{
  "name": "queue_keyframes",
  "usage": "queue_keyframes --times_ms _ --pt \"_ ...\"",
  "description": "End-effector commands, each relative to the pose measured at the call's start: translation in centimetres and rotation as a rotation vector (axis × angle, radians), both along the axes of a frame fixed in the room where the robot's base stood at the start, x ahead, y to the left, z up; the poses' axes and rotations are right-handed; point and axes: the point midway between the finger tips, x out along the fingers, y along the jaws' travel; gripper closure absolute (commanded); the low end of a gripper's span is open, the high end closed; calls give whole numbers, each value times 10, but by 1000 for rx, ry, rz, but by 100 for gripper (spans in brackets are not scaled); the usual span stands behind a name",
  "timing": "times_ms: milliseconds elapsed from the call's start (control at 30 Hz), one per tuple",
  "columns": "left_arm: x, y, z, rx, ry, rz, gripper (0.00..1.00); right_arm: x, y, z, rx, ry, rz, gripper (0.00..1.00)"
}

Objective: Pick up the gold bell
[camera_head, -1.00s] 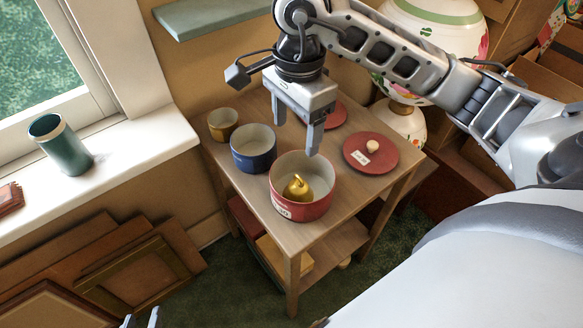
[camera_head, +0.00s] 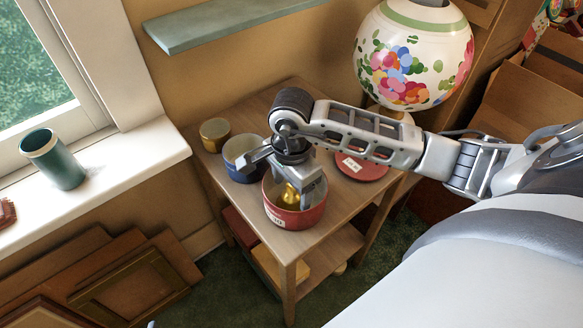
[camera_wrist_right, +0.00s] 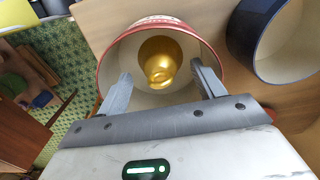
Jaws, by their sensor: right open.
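The gold bell (camera_head: 289,196) sits inside a red bowl (camera_head: 296,218) on the wooden side table (camera_head: 335,222). The right wrist view looks down into the bowl (camera_wrist_right: 215,62), with the bell (camera_wrist_right: 160,58) between my fingers. My right gripper (camera_head: 293,192) is open and reaches down to the bowl. In the right wrist view the fingers of my right gripper (camera_wrist_right: 160,72) overlap the bowl opening, one each side of the bell; contact cannot be told. The gripper hides part of the bell and bowl in the head view. Only a sliver of my left gripper (camera_head: 151,324) shows at the bottom edge.
A blue bowl (camera_head: 241,174) and a small ochre pot (camera_head: 214,134) stand close beside the red bowl. A flowered lamp (camera_head: 412,60) stands behind. The table's front is clear.

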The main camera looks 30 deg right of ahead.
Motion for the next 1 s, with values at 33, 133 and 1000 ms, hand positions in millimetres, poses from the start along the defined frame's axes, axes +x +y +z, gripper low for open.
queue_keyframes --times_ms 33,133,1000 --pt "-1 0 -1 1 3 0 64 -1 0 -7 1 3 -1 32" --pt "0 0 -1 2 3 0 64 0 0 -13 0 0 0 32" --pt "2 0 4 1 -7 -1 64 1 0 -9 -1 -2 1 94"
